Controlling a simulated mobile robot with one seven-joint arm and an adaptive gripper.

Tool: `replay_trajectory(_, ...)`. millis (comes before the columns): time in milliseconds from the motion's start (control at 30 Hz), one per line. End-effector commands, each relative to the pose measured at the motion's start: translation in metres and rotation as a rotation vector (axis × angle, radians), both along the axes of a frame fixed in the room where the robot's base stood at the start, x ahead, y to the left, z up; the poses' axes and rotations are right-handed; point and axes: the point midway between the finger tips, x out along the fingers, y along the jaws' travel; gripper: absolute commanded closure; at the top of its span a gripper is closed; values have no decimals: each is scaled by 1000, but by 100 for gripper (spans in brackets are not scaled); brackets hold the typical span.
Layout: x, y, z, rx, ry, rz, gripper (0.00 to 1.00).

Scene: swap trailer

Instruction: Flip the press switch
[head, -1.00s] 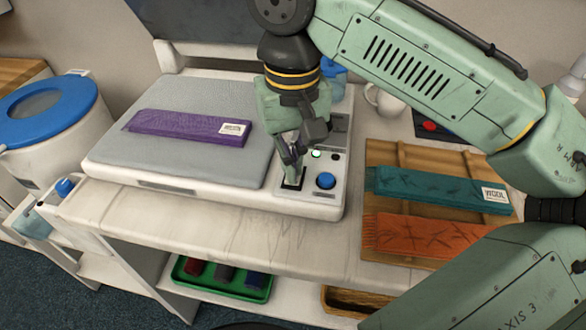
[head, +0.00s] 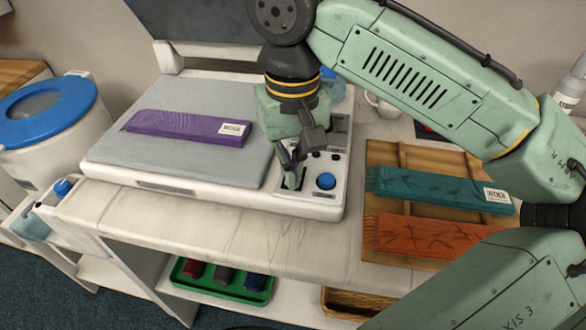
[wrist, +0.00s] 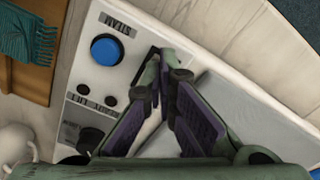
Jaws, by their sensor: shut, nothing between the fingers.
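The press (head: 215,187) is a white machine with a grey pad on the table, and a purple scarf (head: 190,128) with a white label lies on the pad. The press switch (head: 301,184) is a dark-framed slot on the control panel, left of the blue button (head: 326,181). My gripper (head: 290,183) points down at the switch with its fingers closed and empty. In the wrist view, the fingertips (wrist: 165,80) sit at the switch's dark frame (wrist: 153,55) and hide much of it. I cannot tell its lever position or whether they touch.
A slatted wooden tray (head: 392,158) with a teal scarf (head: 440,189) and an orange scarf (head: 425,236) lies to the right. A white mug (head: 384,105) stands behind. A blue-lidded bin (head: 45,130) is at left. The table's front strip is clear.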

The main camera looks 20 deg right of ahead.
Motion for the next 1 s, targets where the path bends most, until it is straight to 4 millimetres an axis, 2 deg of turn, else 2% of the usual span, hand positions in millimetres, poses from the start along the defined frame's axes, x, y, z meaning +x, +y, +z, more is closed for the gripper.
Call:
replay_trajectory(167, -1, 0, 6, 0, 3, 1, 100)
replay_trajectory(1000, -1, 0, 71, 0, 3, 1, 100)
